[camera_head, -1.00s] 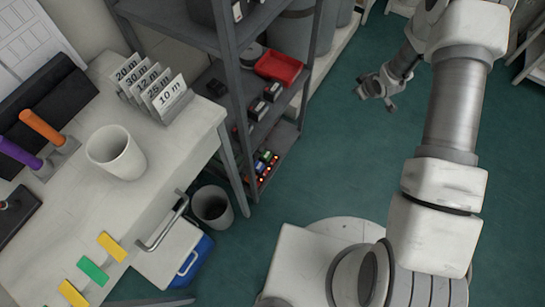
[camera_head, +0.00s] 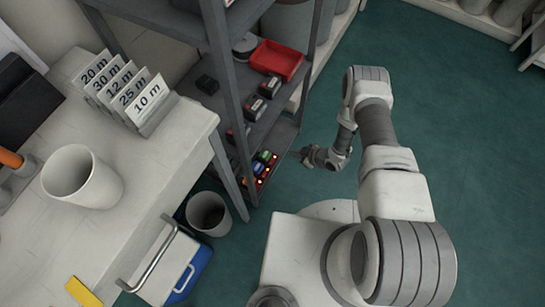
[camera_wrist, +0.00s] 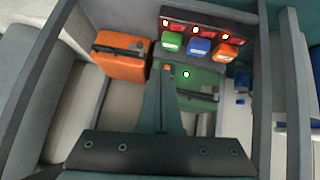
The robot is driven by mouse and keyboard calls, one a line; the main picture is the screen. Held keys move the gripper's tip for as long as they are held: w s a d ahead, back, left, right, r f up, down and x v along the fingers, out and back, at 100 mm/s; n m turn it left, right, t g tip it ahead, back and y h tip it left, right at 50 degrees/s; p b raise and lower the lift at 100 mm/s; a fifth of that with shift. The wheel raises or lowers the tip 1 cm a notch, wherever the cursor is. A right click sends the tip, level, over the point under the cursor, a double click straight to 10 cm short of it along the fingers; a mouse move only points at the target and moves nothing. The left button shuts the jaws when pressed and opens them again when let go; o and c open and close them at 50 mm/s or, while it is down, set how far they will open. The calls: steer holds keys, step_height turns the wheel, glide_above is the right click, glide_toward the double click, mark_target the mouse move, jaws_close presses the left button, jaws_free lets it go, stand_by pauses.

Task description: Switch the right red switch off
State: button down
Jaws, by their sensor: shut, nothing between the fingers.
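A dark strip with a row of small glowing red switches (camera_wrist: 195,27) shows at the top of the wrist view. The rightmost glowing one there is the right red switch (camera_wrist: 226,37). Green, blue and orange blocks sit just below the row. In the head view the lit row (camera_head: 262,177) is on the low shelf of the rack. My gripper (camera_head: 296,154) is just right of that shelf. In the wrist view my gripper (camera_wrist: 164,78) is shut and empty, its fingers pointing toward the row but apart from it. I cannot tell the switches' exact positions.
An orange case (camera_wrist: 120,55) and a green case (camera_wrist: 198,88) lie near my fingers in the wrist view. Grey rack posts (camera_head: 229,110) stand close by. A red tray (camera_head: 277,60) is on a higher shelf. The green floor at right is clear.

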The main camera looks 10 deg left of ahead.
steer(key=shift+s+a+f, duration=0.3)
steer(key=shift+s+f, duration=0.15)
steer(key=shift+f, duration=0.05)
steer(key=shift+s+a+f, duration=0.25)
steer(key=shift+s+f, duration=0.2)
steer(key=shift+f, duration=0.05)
steer(key=b, duration=0.5)
glide_above(272, 161)
steer(key=d, duration=0.2)
step_height(272, 161, down, 7)
steer(key=f, duration=0.1)
steer(key=b, duration=0.1)
steer(key=f, duration=0.1)
steer(key=shift+s+a+f, duration=0.15)
steer(key=shift+s+f, duration=0.1)
steer(key=shift+f, duration=0.1)
steer(key=shift+w+f+b, duration=0.1)
steer(key=shift+f+b, duration=0.35)
steer(key=shift+f, duration=0.2)
